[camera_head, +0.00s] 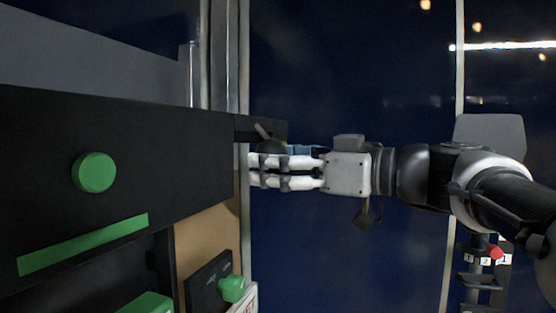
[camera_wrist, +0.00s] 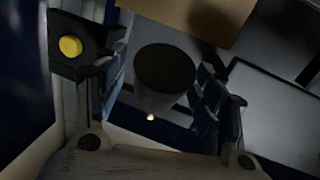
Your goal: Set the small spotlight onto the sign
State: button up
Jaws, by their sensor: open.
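A dark cylinder with a round black top (camera_wrist: 165,68), which looks like the small spotlight, stands between the fingers of my gripper (camera_wrist: 160,85) in the wrist view. The fingers are open on either side of it, and I cannot tell whether either touches it. In the head view my gripper (camera_head: 262,172) points left, with a dark rounded thing (camera_head: 270,146) at its fingertips, partly hidden by them. A white panel with red letters (camera_head: 246,297) at the bottom edge may be the sign; most of it is out of frame.
A large black unit with a green knob (camera_head: 94,172) and a green strip (camera_head: 85,243) fills the left. Green items (camera_head: 232,288) sit below it. A black block with a yellow button (camera_wrist: 70,46) is close to my left finger. A dark blue wall lies behind.

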jog(key=shift+c, duration=0.5)
jog(key=c, duration=1)
